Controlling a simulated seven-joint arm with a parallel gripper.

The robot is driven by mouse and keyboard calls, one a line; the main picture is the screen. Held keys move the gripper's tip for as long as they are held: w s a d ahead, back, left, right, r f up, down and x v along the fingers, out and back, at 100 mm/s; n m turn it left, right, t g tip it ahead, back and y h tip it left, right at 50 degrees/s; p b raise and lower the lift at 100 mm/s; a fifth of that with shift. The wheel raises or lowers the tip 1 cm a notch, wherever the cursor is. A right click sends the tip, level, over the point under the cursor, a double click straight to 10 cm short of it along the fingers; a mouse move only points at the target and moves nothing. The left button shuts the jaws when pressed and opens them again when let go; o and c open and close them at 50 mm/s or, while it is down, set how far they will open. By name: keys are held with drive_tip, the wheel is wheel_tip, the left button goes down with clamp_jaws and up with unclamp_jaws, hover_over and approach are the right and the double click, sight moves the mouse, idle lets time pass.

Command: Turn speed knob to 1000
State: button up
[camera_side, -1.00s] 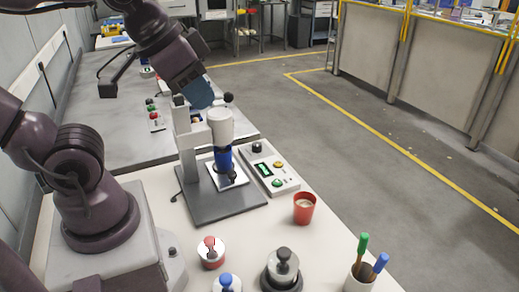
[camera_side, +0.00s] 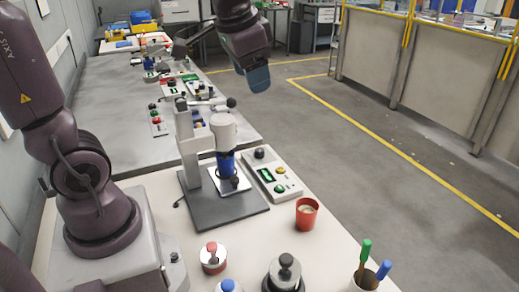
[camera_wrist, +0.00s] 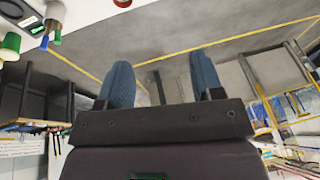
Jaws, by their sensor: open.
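The control box (camera_side: 272,175) is light grey and lies on the bench right of the press stand in the side view. The display's digits are too small to read. My gripper (camera_side: 258,80) is raised in the air above and beyond the box, apart from the knob. In the wrist view its two blue fingers (camera_wrist: 162,80) stand wide apart with nothing between them. The box does not clearly show in the wrist view.
The grey press stand (camera_side: 190,150) with a white head (camera_side: 222,131) stands beside the box. Open floor lies right of the bench.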

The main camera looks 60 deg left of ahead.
drive_tip(key=w+a+f+g, duration=0.1)
drive_tip(key=w+a+f, duration=0.2)
drive_tip(key=w+a, duration=0.25)
drive_tip(key=g+h, duration=0.2)
drive_tip(key=g, duration=0.1)
hover_over(259, 149)
wheel_tip(259, 149, down, 18)
wheel_tip(259, 149, down, 13)
drive_tip(key=shift+d+r, duration=0.1)
drive_tip(key=c, duration=0.9)
